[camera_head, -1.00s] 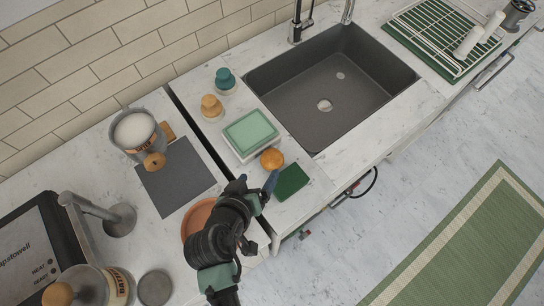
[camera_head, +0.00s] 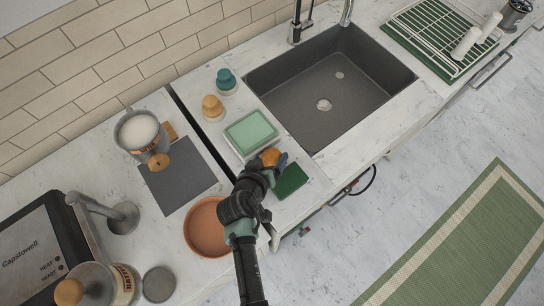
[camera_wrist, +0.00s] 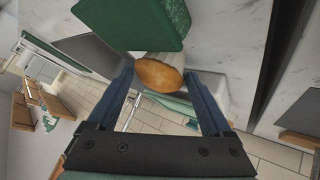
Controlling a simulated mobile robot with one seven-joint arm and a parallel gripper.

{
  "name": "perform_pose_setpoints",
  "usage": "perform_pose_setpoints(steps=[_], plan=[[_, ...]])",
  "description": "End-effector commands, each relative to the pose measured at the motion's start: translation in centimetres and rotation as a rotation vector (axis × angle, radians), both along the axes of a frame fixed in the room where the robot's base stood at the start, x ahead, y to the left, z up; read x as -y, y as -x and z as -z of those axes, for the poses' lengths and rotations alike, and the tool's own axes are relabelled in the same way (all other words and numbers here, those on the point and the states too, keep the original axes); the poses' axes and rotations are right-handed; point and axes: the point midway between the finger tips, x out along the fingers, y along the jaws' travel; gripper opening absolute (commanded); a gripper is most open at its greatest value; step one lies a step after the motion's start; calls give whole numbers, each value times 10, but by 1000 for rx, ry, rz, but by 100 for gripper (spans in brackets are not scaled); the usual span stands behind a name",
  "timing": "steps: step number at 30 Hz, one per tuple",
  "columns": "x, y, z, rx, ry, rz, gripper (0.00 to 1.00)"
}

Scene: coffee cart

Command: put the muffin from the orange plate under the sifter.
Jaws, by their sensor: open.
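The muffin (camera_head: 269,156), with a golden-brown top, is on the counter between a green sponge and a light-green-topped dish, not on the orange plate. The wrist view shows the muffin (camera_wrist: 160,74) with its pale wrapper between my fingertips. My gripper (camera_head: 273,165) is open around it; contact cannot be told. The orange plate (camera_head: 206,229) is empty, left of my arm. The sifter (camera_head: 137,133), a metal cup of white powder with wooden parts, is at the upper left, by the corner of a dark grey mat (camera_head: 180,177).
The green sponge (camera_head: 290,181) and the light-green-topped dish (camera_head: 250,134) flank the muffin closely. Two small bottles, orange-topped (camera_head: 212,107) and teal-topped (camera_head: 226,81), stand behind. The sink (camera_head: 327,90) lies to the right. The mat is bare.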

Motion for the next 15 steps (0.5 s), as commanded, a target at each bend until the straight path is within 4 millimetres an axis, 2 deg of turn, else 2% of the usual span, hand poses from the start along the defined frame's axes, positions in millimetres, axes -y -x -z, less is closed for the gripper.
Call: perform_pose_setpoints(steps=[8,15], plan=[[1,-1,1,1,0,0,84],[0,-1,1,0,0,0,41]])
